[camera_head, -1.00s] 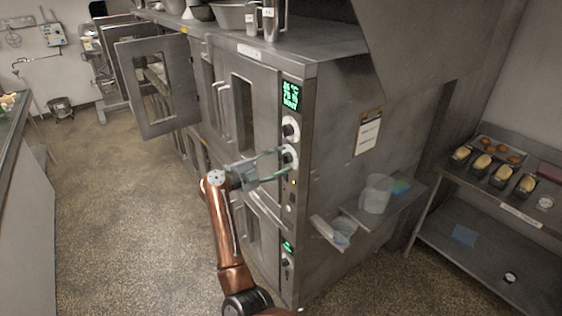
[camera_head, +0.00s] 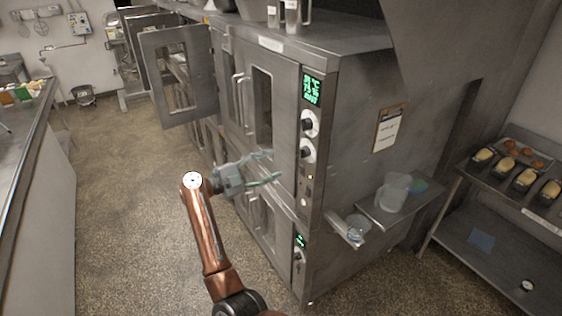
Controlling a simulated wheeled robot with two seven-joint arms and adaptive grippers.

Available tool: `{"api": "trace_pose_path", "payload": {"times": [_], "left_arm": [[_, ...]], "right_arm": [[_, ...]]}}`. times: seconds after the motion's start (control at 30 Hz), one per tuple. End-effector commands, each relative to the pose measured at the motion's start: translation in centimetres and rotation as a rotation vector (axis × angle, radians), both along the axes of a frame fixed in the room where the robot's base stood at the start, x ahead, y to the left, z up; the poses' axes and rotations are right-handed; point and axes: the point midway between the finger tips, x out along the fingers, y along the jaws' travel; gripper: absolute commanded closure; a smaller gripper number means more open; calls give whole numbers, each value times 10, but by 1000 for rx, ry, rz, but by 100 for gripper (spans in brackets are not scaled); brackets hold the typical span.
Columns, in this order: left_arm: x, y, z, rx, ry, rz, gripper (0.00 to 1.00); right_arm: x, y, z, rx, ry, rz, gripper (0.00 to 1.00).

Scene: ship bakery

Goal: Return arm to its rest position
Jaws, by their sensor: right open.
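My right arm, copper-coloured, rises from the bottom of the head view. Its grey gripper (camera_head: 268,167) is open and empty, with the fingers pointing right towards the oven front. It is in front of the steel oven (camera_head: 345,150), left of the control panel with its knobs (camera_head: 307,153) and green display (camera_head: 312,90). The fingers appear apart from the knobs. My left gripper is not in view.
An oven door (camera_head: 180,75) stands open at the back left. A counter (camera_head: 50,130) runs along the left edge. A rack (camera_head: 510,205) with loaves in tins is at the right. A small side shelf (camera_head: 400,215) holds a clear jug (camera_head: 392,192). Open floor (camera_head: 125,210) lies left of my arm.

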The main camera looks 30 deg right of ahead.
Motion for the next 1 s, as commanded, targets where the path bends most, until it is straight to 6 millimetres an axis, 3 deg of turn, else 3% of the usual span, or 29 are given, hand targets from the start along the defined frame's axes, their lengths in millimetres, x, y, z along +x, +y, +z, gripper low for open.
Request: {"api": "trace_pose_path", "payload": {"times": [0.2, 0.67, 0.77, 0.87, 0.97, 1.0], "left_arm": [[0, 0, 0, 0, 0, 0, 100], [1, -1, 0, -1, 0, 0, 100], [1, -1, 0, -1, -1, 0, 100], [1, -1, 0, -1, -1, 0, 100], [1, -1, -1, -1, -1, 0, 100], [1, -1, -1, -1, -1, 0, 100]], "right_arm": [[-1, 7, 0, 0, -1, 0, 53], [2, 1, -7, -35, 9, 8, 53], [13, -10, -26, -148, 38, 48, 53], [33, -21, -63, -326, 98, 149, 53], [56, -21, -120, -506, 192, 315, 53], [63, -17, -148, -565, 236, 392, 53]]}}
